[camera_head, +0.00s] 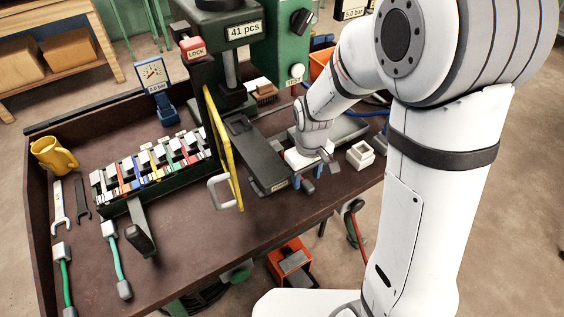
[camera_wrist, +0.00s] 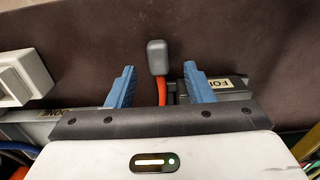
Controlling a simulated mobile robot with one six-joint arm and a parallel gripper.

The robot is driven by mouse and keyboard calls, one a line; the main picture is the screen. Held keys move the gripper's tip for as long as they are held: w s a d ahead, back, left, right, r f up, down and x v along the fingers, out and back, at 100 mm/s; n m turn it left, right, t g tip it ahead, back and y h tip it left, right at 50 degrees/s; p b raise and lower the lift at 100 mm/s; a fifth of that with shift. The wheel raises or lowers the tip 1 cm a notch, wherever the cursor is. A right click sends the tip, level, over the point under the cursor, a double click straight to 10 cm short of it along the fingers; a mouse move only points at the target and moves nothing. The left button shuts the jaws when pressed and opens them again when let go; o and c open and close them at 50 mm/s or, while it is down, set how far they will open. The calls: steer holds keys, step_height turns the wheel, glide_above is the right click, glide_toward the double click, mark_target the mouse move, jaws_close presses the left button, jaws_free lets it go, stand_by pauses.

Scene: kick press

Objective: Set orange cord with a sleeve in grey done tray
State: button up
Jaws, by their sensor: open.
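In the wrist view an orange cord (camera_wrist: 162,92) with a dark grey end piece (camera_wrist: 156,58) shows between the two blue fingers of my gripper (camera_wrist: 159,68). The fingers are apart, with gaps on both sides of the cord. The rest of the cord is hidden below my gripper body, so I cannot see a sleeve. The grey done tray (camera_wrist: 42,114), labelled DONE, shows left of the left finger, partly covered by my gripper. In the head view my gripper (camera_head: 308,178) is low at the bench's front edge, and the grey tray (camera_head: 345,128) is behind my wrist.
A white square block (camera_head: 361,154) stands right of my gripper. The dark press plate (camera_head: 262,160) and yellow guard (camera_head: 222,145) are to its left. Green cords (camera_head: 116,262) lie at the bench's left. A red pedal (camera_head: 290,262) is below.

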step_height(320, 180, down, 2)
steer(key=shift+f, duration=0.1)
jaws_close()
stand_by(0.5)
